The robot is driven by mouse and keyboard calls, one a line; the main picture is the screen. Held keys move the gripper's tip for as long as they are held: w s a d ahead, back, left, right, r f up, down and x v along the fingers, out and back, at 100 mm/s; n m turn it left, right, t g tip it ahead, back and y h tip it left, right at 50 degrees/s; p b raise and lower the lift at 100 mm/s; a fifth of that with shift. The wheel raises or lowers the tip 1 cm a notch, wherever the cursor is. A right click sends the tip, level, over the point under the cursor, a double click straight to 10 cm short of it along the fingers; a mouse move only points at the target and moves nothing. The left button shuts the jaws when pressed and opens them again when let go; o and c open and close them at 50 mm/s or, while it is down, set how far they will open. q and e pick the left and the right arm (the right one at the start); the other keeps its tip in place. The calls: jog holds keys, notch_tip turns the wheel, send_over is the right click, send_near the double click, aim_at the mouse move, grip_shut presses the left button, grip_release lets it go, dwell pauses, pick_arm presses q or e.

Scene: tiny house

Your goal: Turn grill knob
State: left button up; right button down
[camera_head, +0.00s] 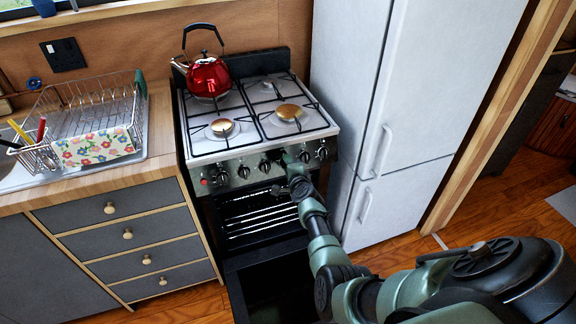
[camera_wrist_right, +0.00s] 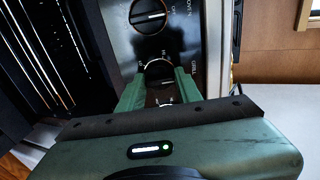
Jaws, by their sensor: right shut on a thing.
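The stove (camera_head: 262,120) has a row of dark round knobs along its steel front panel. My right gripper (camera_head: 292,160) reaches the panel right of its middle, and its arm hides part of the row. In the right wrist view my green fingers (camera_wrist_right: 160,82) are shut on a knob (camera_wrist_right: 158,68), one on each side of it. A small label beside this knob seems to read grill, but it is hard to make out. Another knob (camera_wrist_right: 149,16) with a white line, labelled oven, sits free above it in that view. My left gripper is not in view.
The oven door below the panel is open (camera_head: 265,285), with a wire rack (camera_head: 258,215) inside. A red kettle (camera_head: 208,76) stands on the back left burner. A white fridge (camera_head: 398,110) stands close at the right, drawers (camera_head: 130,235) at the left.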

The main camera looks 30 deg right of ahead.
dwell(0.3)
jog(key=c, duration=1)
grip_release()
jog(key=shift+o, duration=0.2)
jog(key=p+v, duration=0.3)
jog(key=v, duration=0.4)
jog(key=shift+s, duration=0.4)
jog(key=shift+a, duration=0.15)
